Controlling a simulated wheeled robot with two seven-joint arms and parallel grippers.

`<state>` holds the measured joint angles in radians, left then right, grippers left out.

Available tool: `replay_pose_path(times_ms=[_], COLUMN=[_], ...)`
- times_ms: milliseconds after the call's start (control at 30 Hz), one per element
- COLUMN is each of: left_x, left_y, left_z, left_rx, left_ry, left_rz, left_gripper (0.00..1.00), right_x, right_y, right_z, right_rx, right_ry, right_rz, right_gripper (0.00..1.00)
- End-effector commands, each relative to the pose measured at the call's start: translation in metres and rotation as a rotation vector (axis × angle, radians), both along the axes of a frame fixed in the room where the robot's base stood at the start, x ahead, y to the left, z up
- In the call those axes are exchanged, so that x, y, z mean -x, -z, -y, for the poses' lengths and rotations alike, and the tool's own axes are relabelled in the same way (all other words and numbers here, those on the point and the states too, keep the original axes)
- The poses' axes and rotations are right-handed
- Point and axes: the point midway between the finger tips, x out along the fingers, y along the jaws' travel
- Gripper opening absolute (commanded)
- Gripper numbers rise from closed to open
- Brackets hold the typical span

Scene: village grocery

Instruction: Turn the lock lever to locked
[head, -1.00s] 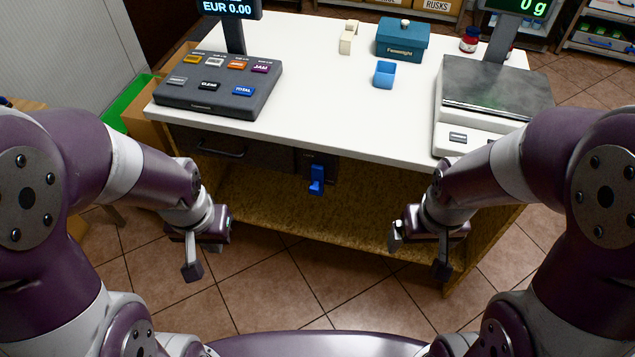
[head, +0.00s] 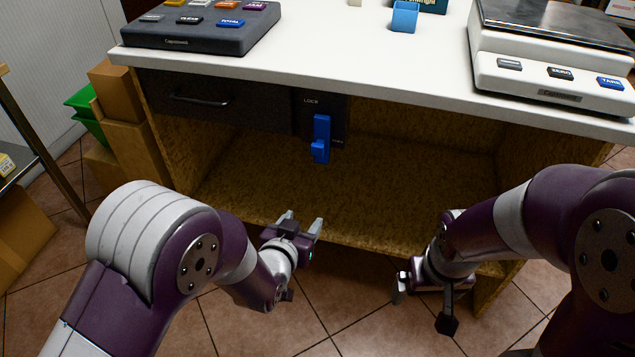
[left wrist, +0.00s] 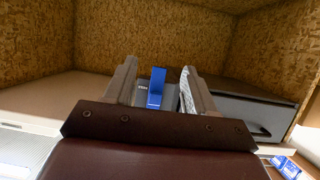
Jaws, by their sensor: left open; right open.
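The blue lock lever (head: 320,138) is on a dark lock panel (head: 341,112) under the counter, right of the drawer. The word LOCK shows at the panel's top left; a smaller label at the lower right is hard to read. The lever stands upright in the picture, its thicker knob at the lower end. My left gripper (head: 301,221) is open and empty, below and slightly left of the lever, apart from it. In the left wrist view the lever (left wrist: 156,88) shows between the two fingers. My right gripper (head: 424,305) is open and empty, low at the right.
The drawer (head: 215,105) with its dark handle is left of the panel. The white counter edge (head: 400,92) overhangs the lever, with a key pad (head: 200,28) and scale (head: 550,75) on top. The shelf space below is empty. Boxes stand at the left.

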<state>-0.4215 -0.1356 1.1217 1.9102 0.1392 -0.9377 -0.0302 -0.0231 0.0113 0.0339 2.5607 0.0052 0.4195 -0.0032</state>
Motion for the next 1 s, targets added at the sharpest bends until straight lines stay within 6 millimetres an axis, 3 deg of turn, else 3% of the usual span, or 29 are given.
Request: replay_pose_path(times_ms=[33, 133, 233, 367, 700, 1000], left_x=[-0.009, -0.022, -0.025, -0.043, -0.121, -0.146], left_y=[-0.022, -0.061, -0.078, -0.079, -0.078, -0.08], left_z=[0.0, 0.001, 0.0, 0.004, 0.024, 0.031], left_rx=[0.028, 0.08, 0.101, 0.104, 0.102, 0.102], left_ry=[-0.012, -0.029, -0.037, -0.038, -0.038, -0.037], left_rz=[0.1, 0.283, 0.366, 0.383, 0.379, 0.377], left_gripper=[0.55, 0.55, 0.55, 0.55, 0.55, 0.55], right_x=[-0.001, -0.001, -0.001, -0.001, -0.001, -0.001], right_y=[-0.007, -0.008, -0.007, 0.0, 0.021, 0.026], right_z=[0.0, 0.0, 0.0, 0.0, 0.0, 0.0], right_rx=[0.0, 0.0, 0.0, 0.0, 0.0, 0.0], right_ry=[0.0, 0.0, 0.0, 0.0, 0.0, 0.0], right_rz=[0.002, 0.003, 0.003, 0.002, 0.002, 0.002], right_gripper=[0.93, 0.93, 0.93, 0.93, 0.93, 0.93])
